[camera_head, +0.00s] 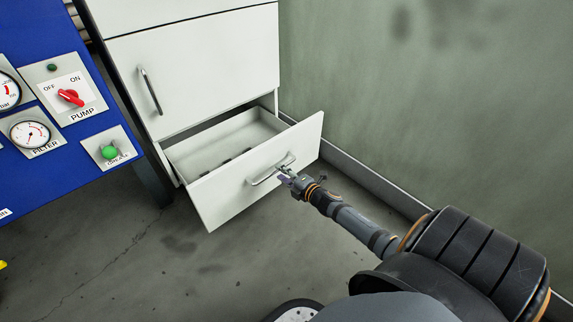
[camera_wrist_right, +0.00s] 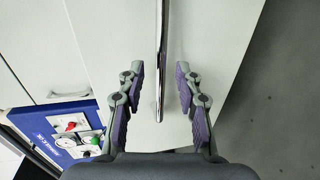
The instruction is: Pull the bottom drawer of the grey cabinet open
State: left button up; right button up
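The grey cabinet (camera_head: 200,65) stands at the upper middle of the head view. Its bottom drawer (camera_head: 225,195) stands well out, and its inside shows behind the tilted-looking front. The drawer's bar handle (camera_head: 262,180) is on the front panel. My right gripper (camera_head: 287,173) is at the right part of this handle. In the right wrist view the handle (camera_wrist_right: 161,60) runs between the two spread fingers of the right gripper (camera_wrist_right: 160,80), with a gap on each side. My left gripper is in neither view.
A blue panel (camera_head: 55,185) with gauges, a red pump switch (camera_head: 70,97) and a green button (camera_head: 109,152) stands at the left. A green wall (camera_head: 420,110) is close on the right. Bare floor (camera_head: 130,270) lies in front of the drawer.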

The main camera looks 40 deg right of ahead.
jog(key=shift+v, duration=1.75)
